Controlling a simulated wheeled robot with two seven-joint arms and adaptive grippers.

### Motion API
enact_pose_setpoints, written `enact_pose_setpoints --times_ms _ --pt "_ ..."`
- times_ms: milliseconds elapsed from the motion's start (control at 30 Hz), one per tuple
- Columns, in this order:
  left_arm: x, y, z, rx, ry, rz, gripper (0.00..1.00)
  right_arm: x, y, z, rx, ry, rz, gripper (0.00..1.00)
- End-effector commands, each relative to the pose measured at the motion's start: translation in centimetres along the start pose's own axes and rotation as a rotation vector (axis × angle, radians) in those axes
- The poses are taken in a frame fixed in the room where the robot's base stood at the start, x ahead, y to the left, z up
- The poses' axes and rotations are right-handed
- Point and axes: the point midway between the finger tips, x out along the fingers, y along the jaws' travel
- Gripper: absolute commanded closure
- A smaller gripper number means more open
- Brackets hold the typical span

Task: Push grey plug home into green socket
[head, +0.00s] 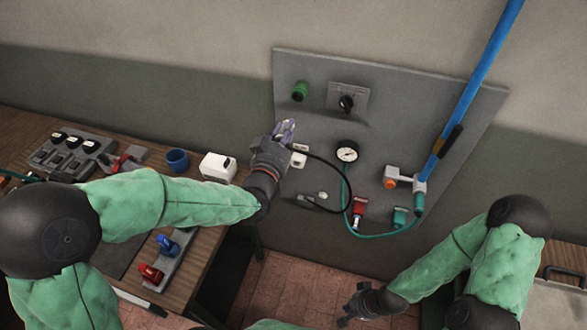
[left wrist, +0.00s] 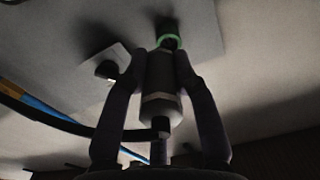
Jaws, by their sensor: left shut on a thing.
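The green socket (head: 300,91) sits at the upper left of the grey wall panel. In the left wrist view its green ring (left wrist: 168,41) shows around a dark opening, just beyond the plug's front end. The grey plug (left wrist: 160,78) is between the two fingers of my left gripper (left wrist: 161,62), which is shut on it, and points at the socket. I cannot tell whether its tip is inside the ring. In the head view my left gripper (head: 287,128) is below the socket, and its fingers hide most of the plug. My right gripper (head: 352,306) is low, away from the panel; its fingers are unclear.
A black cable (head: 330,170) loops below my left gripper. The panel also holds a black knob (head: 346,103), a gauge (head: 347,151), red (head: 359,208) and teal fittings, and a blue pipe (head: 480,75). A workbench with a blue cup (head: 177,160) and white box (head: 217,167) stands left.

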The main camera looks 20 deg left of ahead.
Motion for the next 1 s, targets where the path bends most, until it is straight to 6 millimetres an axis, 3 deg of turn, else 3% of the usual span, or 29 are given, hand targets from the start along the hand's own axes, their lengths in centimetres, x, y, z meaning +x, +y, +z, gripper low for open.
enact_pose_setpoints --times_ms 400,1000 --pt "0.0 0.0 -3.0 -0.001 0.002 0.0 1.0 -1.7 -0.6 0.1 0.0 0.0 0.0 1.0" --pt "0.5 0.0 -3.0 -0.001 0.0 0.0 1.0 -1.5 -0.5 0.1 0.0 0.0 0.0 1.0"
